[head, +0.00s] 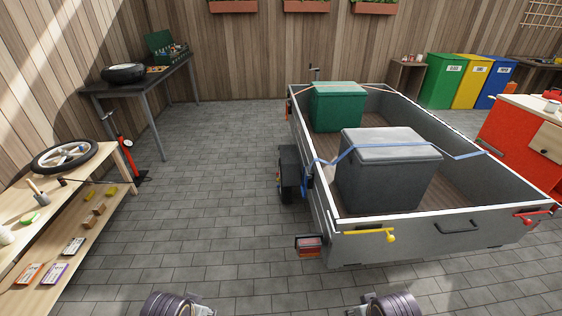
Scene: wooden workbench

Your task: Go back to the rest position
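My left gripper (180,304) shows only in part at the bottom edge of the head view, left of centre. My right gripper (390,304) shows in part at the bottom edge, right of centre. Both are low over the paved floor (215,215), apart from each other and from the things around. Their fingers are mostly cut off by the picture edge, so I cannot see whether they are open or shut. No held thing is visible at either one.
A grey trailer (470,232) with a green box (338,108) and a strapped grey box (390,175) stands ahead right. A wooden workbench (95,190) with a wheel (65,157) is at left. A red floor pump (127,155) stands beside it. The floor between is clear.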

